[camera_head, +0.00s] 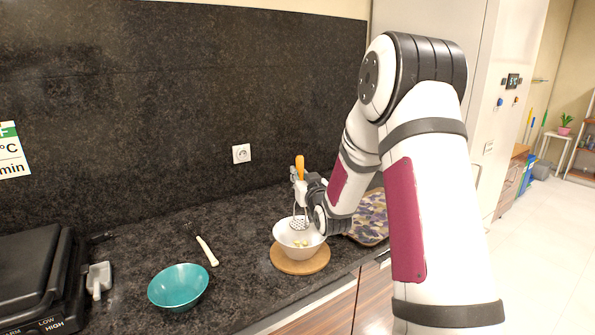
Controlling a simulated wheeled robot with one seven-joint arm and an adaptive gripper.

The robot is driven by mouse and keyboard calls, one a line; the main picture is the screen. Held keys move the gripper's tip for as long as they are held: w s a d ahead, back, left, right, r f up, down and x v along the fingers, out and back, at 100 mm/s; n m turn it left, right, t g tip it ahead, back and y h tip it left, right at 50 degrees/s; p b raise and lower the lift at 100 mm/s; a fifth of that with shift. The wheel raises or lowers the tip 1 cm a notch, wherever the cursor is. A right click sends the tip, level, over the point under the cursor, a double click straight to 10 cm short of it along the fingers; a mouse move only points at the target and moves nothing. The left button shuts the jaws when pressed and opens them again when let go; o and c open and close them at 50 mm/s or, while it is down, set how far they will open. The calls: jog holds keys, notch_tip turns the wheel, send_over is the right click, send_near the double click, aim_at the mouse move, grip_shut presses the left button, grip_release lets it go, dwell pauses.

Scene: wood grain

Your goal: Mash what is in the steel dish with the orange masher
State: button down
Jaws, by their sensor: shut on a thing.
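The masher (300,166) has an orange handle and a pale perforated head. It stands about upright. My gripper (299,187) is shut on the masher below the orange part, partly hidden by my arm. The masher head is over the inside of a white bowl (283,240), near its back rim. A few pale yellow-green pieces (301,243) lie in this bowl, in front of the head. I cannot tell whether the head touches anything. The bowl looks white, and I see no clearly steel dish.
The white bowl stands on a round wooden board (290,266) near the counter's front edge. A teal bowl (179,288) and a white-handled utensil (207,252) lie left. A black appliance (30,275) is far left. A patterned mat (370,222) lies right, behind my arm.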

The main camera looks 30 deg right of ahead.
jog(key=shift+f+b, duration=0.85)
jog(key=shift+f, duration=1.5)
jog(key=c, duration=2.1)
grip_release()
grip_shut()
jog(key=shift+s+f, duration=0.2)
jog(key=shift+s, duration=0.1)
jog(key=shift+f, duration=0.1)
